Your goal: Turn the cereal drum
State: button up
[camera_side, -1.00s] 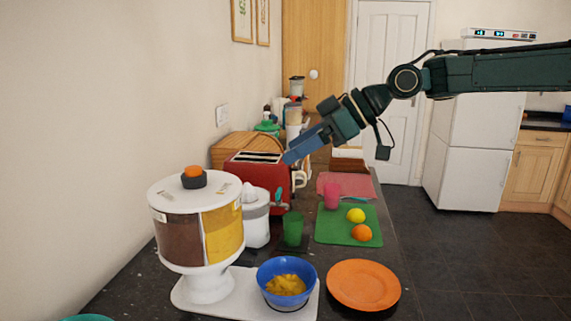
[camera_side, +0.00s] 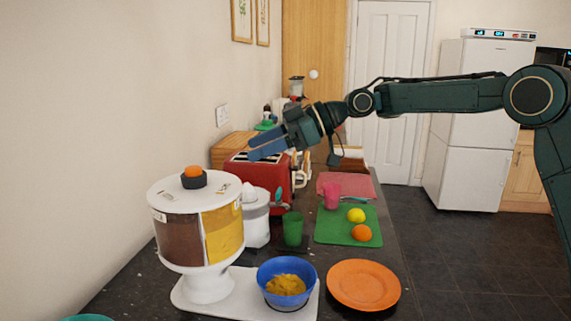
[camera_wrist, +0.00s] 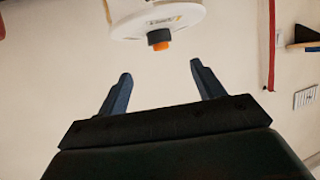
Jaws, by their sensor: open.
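The cereal drum (camera_side: 199,225) stands at the left front of the counter on a white pedestal. It shows one brown section and one yellow section under a white lid, with a dark knob capped in orange (camera_side: 193,175) on top. The lid (camera_wrist: 180,18) and the knob (camera_wrist: 159,40) also show upside down at the top of the wrist view. My gripper (camera_side: 252,150) is open and empty, above the red toaster, behind and to the right of the drum and apart from it. In the wrist view my two blue fingers (camera_wrist: 160,72) are spread, with the knob beyond them.
A blue bowl (camera_side: 287,265) of yellow cereal stands on the white base (camera_side: 240,301) beside the drum. An orange plate (camera_side: 363,285), a green board (camera_side: 330,226) with fruit, a green cup (camera_side: 293,229), a white juicer (camera_side: 256,222) and a red toaster (camera_side: 272,187) stand nearby. The wall is close on the left.

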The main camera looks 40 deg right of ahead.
aim_at(200, 166)
jog(key=x, duration=1.3)
jog(key=c, duration=1.4)
jog(key=shift+o, duration=0.2)
jog(key=shift+w+a+r+n+g+y, duration=0.1)
jog(key=shift+w+r+n+g+y, duration=0.1)
jog(key=shift+n+g+y, duration=0.3)
jog(key=shift+w+a+r+n+g+y, duration=0.1)
jog(key=shift+w+n+g+y, duration=0.1)
jog(key=shift+n+g, duration=0.45)
jog(key=shift+s+d+f+n+g, duration=0.15)
jog(key=shift+n+g, duration=0.3)
jog(key=shift+g, duration=0.1)
jog(key=o, duration=1.4)
jog(key=shift+c, duration=0.2)
jog(key=shift+f, duration=0.1)
jog(key=shift+d, duration=0.15)
